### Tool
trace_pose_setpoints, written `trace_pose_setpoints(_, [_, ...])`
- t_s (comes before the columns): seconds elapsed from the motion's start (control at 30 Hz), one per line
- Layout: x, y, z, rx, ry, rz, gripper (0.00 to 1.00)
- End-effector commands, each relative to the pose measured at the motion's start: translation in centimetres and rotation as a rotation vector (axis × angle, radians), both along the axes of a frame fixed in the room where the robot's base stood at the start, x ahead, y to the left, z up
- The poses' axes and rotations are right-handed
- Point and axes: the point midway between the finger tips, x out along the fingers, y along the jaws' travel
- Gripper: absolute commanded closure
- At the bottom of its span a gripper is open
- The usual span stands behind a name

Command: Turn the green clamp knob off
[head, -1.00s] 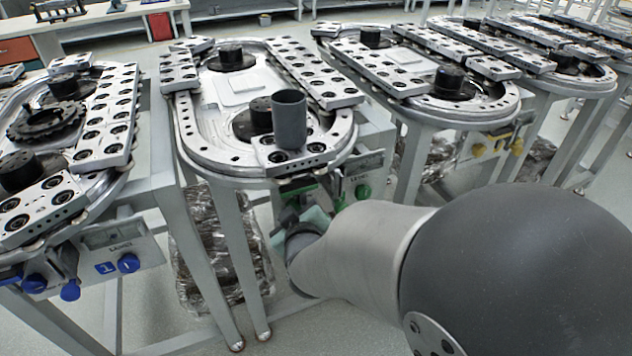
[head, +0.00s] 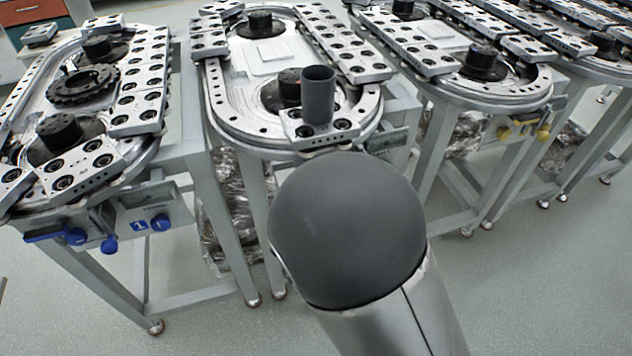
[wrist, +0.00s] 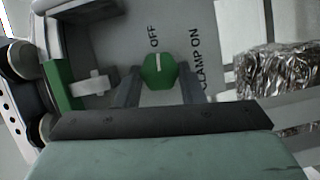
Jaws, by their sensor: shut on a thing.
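The green clamp knob (wrist: 158,72) sits on a grey panel in the wrist view, with a pale mark on its face pointing up toward the printed word OFF. The words CLAMP ON are printed to its right. My gripper (wrist: 160,82) has one finger on each side of the knob and is shut on it. In the head view my arm hides both the knob and my gripper.
In the wrist view, a green part (wrist: 62,88) lies left of the knob and foil-wrapped material (wrist: 290,70) to the right. In the head view, a dark grey cup (head: 318,95) stands on the track above my arm. Neighbouring stations have blue knobs (head: 160,222) and yellow knobs (head: 504,133).

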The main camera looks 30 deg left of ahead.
Motion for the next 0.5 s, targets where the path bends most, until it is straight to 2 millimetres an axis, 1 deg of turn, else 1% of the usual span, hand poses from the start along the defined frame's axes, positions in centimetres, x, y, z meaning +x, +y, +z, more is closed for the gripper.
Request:
trace_pose_setpoints(0.2, [-0.05,0.08,-0.09,-0.062,-0.079,0.002,0.87])
trace_pose_setpoints(0.5, [-0.02,0.07,-0.11,-0.094,-0.121,0.002,0.87])
